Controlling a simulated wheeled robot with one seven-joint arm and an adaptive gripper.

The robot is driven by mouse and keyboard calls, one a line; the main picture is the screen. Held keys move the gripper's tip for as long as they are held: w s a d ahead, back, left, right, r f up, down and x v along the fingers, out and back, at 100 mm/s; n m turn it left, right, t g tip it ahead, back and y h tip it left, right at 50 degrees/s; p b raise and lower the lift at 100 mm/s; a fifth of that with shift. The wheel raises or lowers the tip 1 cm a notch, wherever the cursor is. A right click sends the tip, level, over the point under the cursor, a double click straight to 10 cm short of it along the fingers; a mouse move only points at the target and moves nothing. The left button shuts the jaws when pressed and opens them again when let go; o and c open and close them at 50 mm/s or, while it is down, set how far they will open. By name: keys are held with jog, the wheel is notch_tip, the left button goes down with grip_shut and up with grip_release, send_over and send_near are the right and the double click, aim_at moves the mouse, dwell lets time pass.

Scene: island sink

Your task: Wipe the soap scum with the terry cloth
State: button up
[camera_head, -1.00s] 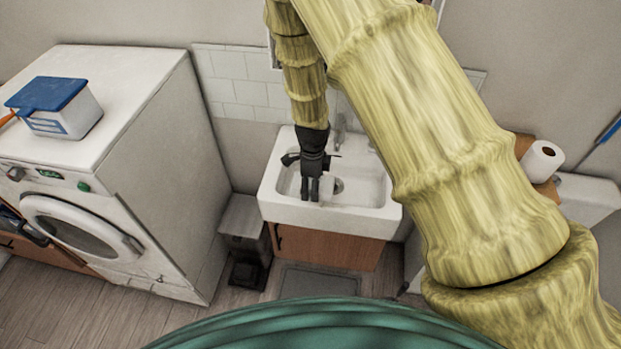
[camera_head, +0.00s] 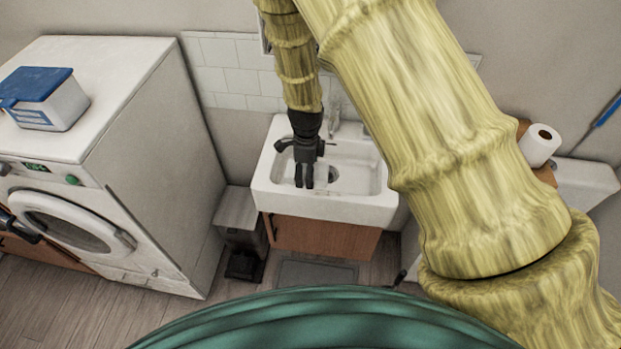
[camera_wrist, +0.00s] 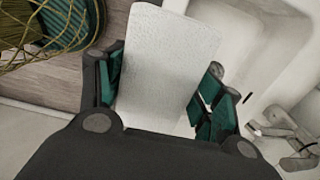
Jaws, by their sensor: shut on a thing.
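My gripper (camera_head: 304,178) points down over the left part of the white sink basin (camera_head: 370,208). In the wrist view my gripper (camera_wrist: 163,85) has its dark and teal fingers on either side of the terry cloth (camera_wrist: 168,62), a pale, flat, textured rectangle, and is shut on it. In the head view the cloth is hard to tell from the white basin. I cannot tell whether it touches the basin floor. The dark drain shows just right of the fingers. I cannot make out the soap scum clearly in either view.
A faucet (camera_head: 336,112) stands at the sink's back edge, close to my wrist. A white washing machine (camera_head: 150,130) with a blue-lidded box (camera_head: 52,100) on top is at left. A bin (camera_head: 238,225) stands beside the sink cabinet. A paper roll (camera_head: 539,145) is at right.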

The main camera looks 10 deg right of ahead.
jog(key=shift+a+f+b, duration=0.1)
jog(key=shift+f+b, duration=0.2)
jog(key=shift+b, duration=0.95)
